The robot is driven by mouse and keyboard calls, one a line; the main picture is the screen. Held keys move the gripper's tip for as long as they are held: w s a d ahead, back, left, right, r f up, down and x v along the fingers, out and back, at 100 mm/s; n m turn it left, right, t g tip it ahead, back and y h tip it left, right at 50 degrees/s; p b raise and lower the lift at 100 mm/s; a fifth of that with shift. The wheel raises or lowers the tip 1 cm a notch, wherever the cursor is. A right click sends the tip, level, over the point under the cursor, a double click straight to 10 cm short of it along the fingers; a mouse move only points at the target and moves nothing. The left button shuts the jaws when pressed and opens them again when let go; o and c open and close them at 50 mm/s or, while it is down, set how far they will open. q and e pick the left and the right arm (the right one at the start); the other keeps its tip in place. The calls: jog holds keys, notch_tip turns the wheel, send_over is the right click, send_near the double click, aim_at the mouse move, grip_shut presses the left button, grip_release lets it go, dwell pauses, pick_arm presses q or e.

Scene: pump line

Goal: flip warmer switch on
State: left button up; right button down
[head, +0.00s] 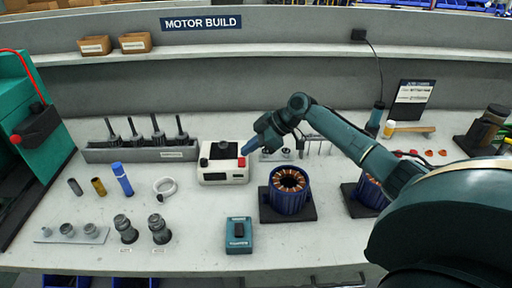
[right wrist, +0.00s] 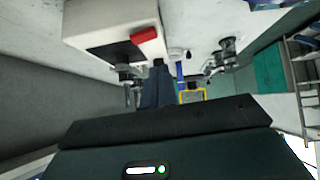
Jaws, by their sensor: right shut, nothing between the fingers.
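A white box-shaped warmer (head: 212,176) stands on the bench left of centre, with a dark round part on top. Its red switch (head: 241,162) is at the right end of the front; I cannot tell its position. In the right wrist view the white box (right wrist: 92,22) and red switch (right wrist: 145,35) are at upper left. My right gripper (head: 247,149) is shut and empty, its tips close above and right of the switch. I cannot tell whether they touch. The blue fingers (right wrist: 158,82) also show in the right wrist view. My left gripper is out of view.
A wound blue stator (head: 290,192) stands right of the warmer under my right arm. A teal box (head: 238,236) with a dark button sits in front. A grey rack of dark tools (head: 130,152) stands at left.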

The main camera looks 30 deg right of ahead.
pick_arm(q)
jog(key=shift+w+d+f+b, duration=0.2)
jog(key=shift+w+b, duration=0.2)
jog(key=shift+b, duration=0.3)
pick_arm(e)
jog(key=v, duration=0.9)
jog(key=shift+s, duration=0.35)
jog(key=shift+d+r, duration=0.1)
